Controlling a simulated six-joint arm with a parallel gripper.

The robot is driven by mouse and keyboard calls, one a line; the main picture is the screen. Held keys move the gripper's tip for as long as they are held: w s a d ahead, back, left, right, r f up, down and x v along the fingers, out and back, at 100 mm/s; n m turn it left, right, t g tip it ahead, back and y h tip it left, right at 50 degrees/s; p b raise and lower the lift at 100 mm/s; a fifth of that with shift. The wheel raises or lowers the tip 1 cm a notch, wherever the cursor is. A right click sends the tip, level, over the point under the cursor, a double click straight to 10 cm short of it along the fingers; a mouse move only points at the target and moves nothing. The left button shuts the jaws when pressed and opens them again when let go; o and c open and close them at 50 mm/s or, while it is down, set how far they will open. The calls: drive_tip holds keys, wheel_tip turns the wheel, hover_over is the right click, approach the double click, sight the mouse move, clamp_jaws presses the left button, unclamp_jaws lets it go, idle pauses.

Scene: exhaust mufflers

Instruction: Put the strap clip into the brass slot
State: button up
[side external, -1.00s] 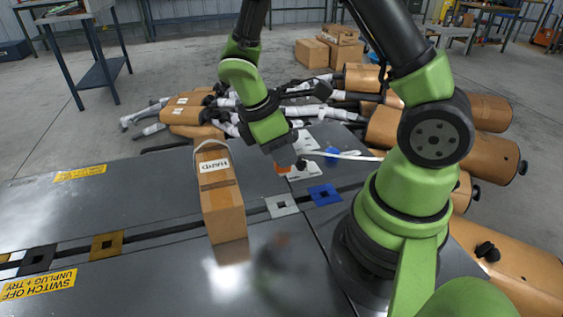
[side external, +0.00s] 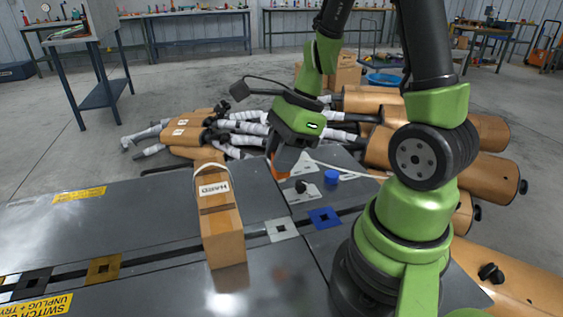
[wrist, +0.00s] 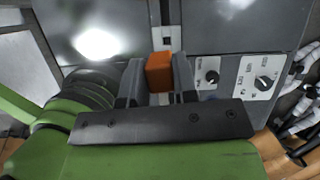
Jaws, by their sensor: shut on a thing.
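My gripper (side external: 283,160) hangs above the metal bench, behind and to the right of the cardboard box. In the wrist view its jaws (wrist: 159,78) are shut on an orange block (wrist: 159,68), which I take to be the strap clip. The block also shows under the gripper in the side view (side external: 279,170). The brass slot (side external: 104,269) is a gold square plate with a dark hole, on the black strip at the left of the bench. It is empty and well to the left of my gripper.
A tall cardboard box (side external: 222,232) with a looped strap stands between my gripper and the brass slot. A silver slot plate (side external: 282,230) and a blue one (side external: 324,218) lie right of it. A panel with black knobs (side external: 303,188) and a blue button (side external: 331,176) is near my gripper.

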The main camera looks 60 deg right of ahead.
drive_tip(key=shift+m, duration=0.3)
drive_tip(key=shift+w, duration=0.25)
drive_tip(key=w+a, duration=1.3)
drive_tip(key=a, duration=0.1)
drive_tip(key=w+a+f, duration=0.8)
drive_tip(key=w+a, duration=0.2)
drive_tip(key=w, duration=0.1)
drive_tip(key=shift+w+a, duration=0.15)
drive_tip(key=shift+a, duration=0.15)
drive_tip(key=shift+f, duration=2.35)
drive_tip(key=shift+f, duration=0.4)
